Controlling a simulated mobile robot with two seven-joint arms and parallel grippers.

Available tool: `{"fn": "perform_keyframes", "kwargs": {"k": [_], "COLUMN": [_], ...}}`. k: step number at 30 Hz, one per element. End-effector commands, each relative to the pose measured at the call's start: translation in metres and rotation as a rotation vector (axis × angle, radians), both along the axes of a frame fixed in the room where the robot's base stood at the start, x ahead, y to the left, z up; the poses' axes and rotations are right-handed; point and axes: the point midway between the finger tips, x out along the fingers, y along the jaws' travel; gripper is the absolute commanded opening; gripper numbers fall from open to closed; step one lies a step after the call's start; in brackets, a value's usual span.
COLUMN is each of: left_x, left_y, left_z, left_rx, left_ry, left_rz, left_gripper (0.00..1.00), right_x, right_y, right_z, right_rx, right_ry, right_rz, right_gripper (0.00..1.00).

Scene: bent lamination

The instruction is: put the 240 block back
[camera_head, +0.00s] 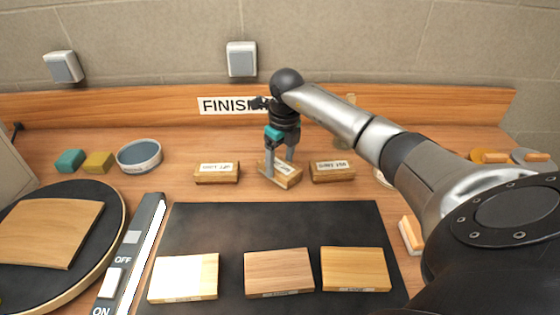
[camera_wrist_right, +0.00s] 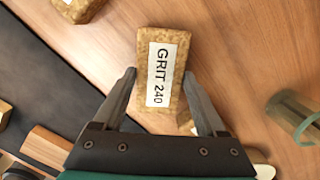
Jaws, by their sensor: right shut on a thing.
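The 240 block (camera_head: 283,178) is a tan, cork-like block with a white label. It sits between two similar blocks, turned at an angle to them. The wrist view shows its label, GRIT 240 (camera_wrist_right: 163,70). My right gripper (camera_head: 279,165) points down with one finger on each side of this block and is shut on it; its fingers also show in the wrist view (camera_wrist_right: 160,78). I cannot tell whether the block touches the table. The left grit block (camera_head: 217,173) and right grit block (camera_head: 332,171) lie apart from it. My left gripper is not in view.
A black mat (camera_head: 290,220) in front bears three wood pieces (camera_head: 278,272). A switch bar (camera_head: 132,250) and a round plate (camera_head: 110,225) with a wood panel are at left. A grey-rimmed dish (camera_head: 139,155) stands behind. The wooden backboard (camera_head: 150,105) bounds the table.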

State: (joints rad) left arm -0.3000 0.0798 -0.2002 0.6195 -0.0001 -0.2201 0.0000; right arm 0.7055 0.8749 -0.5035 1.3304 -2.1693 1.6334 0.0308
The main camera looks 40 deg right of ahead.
Motion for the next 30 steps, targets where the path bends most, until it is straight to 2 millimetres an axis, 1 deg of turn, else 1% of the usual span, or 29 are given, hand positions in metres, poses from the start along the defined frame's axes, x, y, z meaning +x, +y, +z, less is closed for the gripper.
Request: {"fn": "perform_keyframes", "kwargs": {"k": [1,2,8,9,15,19,23,30], "left_x": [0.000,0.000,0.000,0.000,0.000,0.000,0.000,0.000], "left_y": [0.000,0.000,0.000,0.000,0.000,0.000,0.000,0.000], "left_z": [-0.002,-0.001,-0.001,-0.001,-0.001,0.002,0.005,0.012], "left_rx": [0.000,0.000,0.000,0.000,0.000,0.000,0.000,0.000], "left_ry": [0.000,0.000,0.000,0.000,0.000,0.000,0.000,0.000], "left_rz": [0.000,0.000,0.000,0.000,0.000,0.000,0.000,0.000], "left_gripper": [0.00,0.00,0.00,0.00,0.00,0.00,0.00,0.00], "right_x": [0.000,0.000,0.000,0.000,0.000,0.000,-0.002,-0.007], "right_y": [0.000,0.000,0.000,0.000,0.000,0.000,-0.001,0.000], "right_z": [-0.002,-0.002,-0.001,-0.001,-0.001,0.007,0.029,0.082], "right_rx": [0.000,0.000,0.000,0.000,0.000,-0.001,-0.002,-0.002], "right_ry": [0.000,0.000,0.000,0.000,0.000,-0.001,-0.003,-0.004], "right_rz": [-0.001,-0.001,-0.001,-0.001,0.000,0.000,0.001,0.000], "right_gripper": [0.13,0.76,0.99,1.00,1.00,1.00,1.00,1.00]}}
